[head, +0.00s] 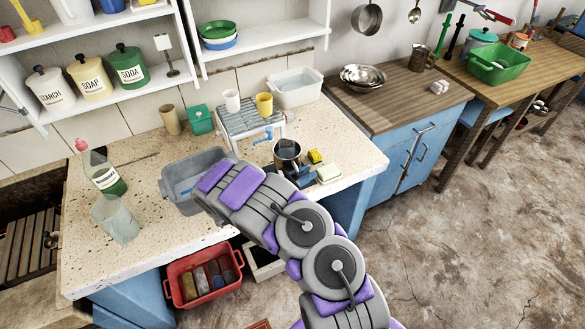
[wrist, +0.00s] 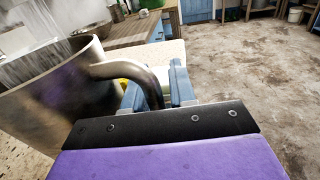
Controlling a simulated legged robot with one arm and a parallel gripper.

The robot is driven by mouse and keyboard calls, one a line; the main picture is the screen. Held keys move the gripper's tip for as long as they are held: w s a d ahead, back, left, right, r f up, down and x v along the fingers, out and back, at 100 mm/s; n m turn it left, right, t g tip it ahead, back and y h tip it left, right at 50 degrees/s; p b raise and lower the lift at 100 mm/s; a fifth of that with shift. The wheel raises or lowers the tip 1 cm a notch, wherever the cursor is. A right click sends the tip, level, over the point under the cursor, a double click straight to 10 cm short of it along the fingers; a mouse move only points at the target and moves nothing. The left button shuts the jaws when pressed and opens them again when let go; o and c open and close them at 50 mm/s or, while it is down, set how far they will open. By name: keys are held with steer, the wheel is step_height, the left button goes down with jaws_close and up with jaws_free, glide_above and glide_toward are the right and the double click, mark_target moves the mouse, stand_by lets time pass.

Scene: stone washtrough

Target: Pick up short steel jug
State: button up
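A steel jug (head: 287,150) stands on the speckled stone worktop, beside my gripper (head: 297,174). In the wrist view the jug (wrist: 45,100) is large and close at the left, with its curved handle (wrist: 115,71) reaching toward my fingers. My gripper (wrist: 157,94) has its two blue-grey fingers apart. The handle's outer part curves down between them, nearer the left finger, and a gap shows toward the right finger. The lower end of the handle is hidden behind my gripper. Another steel vessel (head: 420,57) stands far off on the wooden counter.
A yellow sponge (head: 314,156) and a white block (head: 328,173) lie right of the jug. A small rack (head: 250,116) with a white cup (head: 232,101) and yellow cup (head: 264,104) stands behind it. A grey basin (head: 180,188) is at the left. Bare worktop (head: 350,150) shows at the right.

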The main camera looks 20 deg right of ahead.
steer(key=shift+a, duration=0.55)
steer(key=shift+c, duration=0.2)
steer(key=shift+a+r, duration=0.15)
steer(key=shift+a, duration=0.45)
jaws_close()
steer(key=shift+d, duration=0.75)
steer(key=shift+a, duration=0.15)
steer(key=shift+a, duration=0.25)
